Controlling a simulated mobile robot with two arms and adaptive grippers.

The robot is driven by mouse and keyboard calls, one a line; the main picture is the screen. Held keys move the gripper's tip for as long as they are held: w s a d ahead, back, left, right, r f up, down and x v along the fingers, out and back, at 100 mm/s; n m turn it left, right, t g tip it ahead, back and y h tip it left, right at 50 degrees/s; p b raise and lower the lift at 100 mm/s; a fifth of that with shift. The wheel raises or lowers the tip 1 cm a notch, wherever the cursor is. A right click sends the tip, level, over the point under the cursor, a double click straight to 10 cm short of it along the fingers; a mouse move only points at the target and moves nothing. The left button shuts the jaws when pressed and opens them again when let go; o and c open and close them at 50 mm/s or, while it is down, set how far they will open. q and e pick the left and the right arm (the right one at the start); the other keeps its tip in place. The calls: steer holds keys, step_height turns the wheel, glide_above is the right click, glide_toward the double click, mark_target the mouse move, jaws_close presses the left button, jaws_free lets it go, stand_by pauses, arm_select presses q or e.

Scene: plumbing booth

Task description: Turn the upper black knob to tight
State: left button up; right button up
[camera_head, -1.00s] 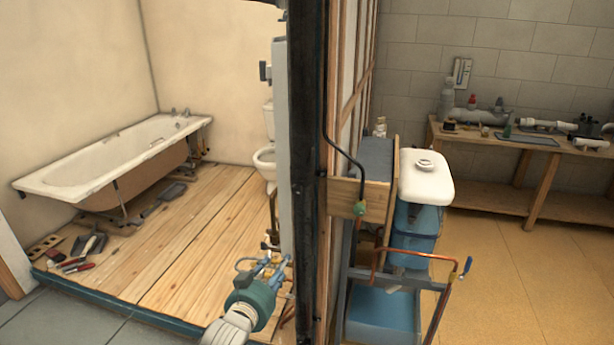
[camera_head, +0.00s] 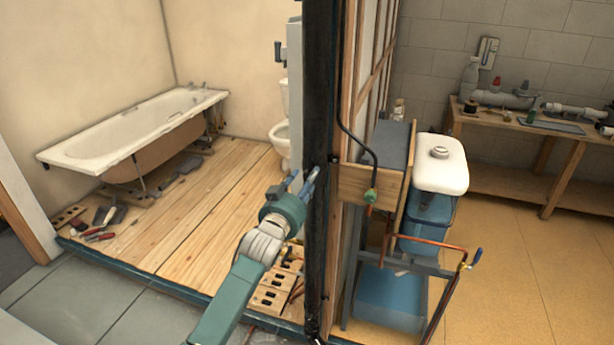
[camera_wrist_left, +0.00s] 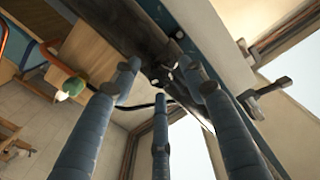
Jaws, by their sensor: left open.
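A dark knob-like fitting (camera_head: 280,52) sticks out from the edge of the pale panel beside the dark post (camera_head: 322,110). A similar dark T-shaped fitting shows at right in the left wrist view (camera_wrist_left: 268,92). I cannot tell for certain that it is the upper black knob, or how tight it is. My left gripper (camera_head: 307,180) is in front of the post, well below this fitting. In the left wrist view its blue fingers (camera_wrist_left: 162,78) are spread and empty, pointing at the dark post (camera_wrist_left: 140,45). My right gripper is not in view.
A white cistern (camera_head: 440,165) and copper pipe (camera_head: 410,238) stand farther right. A bathtub (camera_head: 135,135) is at left. The plank floor between is mostly clear.

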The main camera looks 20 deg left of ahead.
arm_select(q)
steer(key=shift+w, duration=0.65)
steer(key=shift+c, duration=0.5)
jaws_close()
